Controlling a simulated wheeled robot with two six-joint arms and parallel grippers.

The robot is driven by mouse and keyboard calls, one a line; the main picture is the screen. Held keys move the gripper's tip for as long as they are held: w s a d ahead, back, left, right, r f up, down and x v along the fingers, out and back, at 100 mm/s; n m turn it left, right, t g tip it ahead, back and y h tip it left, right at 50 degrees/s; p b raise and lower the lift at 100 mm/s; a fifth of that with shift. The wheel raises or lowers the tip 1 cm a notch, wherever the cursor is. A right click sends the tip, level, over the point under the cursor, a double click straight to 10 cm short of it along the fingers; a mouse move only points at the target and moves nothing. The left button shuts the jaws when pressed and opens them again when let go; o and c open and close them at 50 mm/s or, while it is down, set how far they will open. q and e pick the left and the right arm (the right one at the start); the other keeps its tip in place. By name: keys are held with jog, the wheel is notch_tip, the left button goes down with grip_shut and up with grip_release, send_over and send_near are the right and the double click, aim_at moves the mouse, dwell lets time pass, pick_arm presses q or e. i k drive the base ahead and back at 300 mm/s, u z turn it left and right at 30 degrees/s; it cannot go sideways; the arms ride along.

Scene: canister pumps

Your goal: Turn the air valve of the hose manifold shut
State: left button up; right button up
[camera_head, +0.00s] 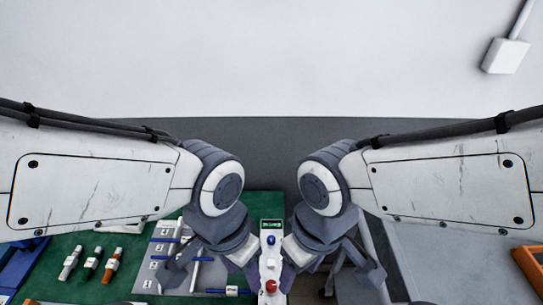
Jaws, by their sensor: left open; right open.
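A narrow white panel (270,262) stands between my two grippers in the lower middle of the head view. It carries a blue knob (271,240), a red knob (271,286) and a small green display at its top. I cannot tell for sure whether this is the hose manifold, or which part is its air valve. My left gripper (208,273) is open to the left of the panel, pointing down over a numbered board. My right gripper (328,268) is open to the right of the panel. Both look empty, and their fingers partly hide what lies below.
A green mat (60,285) holds several fittings (92,262) and a white numbered board (150,270) with blue bars. A blue bin (16,268) sits at the far left. A grey tabletop (450,265) at right is mostly clear, with an orange tray (530,263) at its edge.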

aim_at(270, 285)
jog(key=k, duration=0.5)
jog(key=z, duration=1.8)
jog(key=k, duration=0.9)
jog(key=u, duration=1.7)
jog(key=i, duration=0.5)
jog(key=u, duration=0.05)
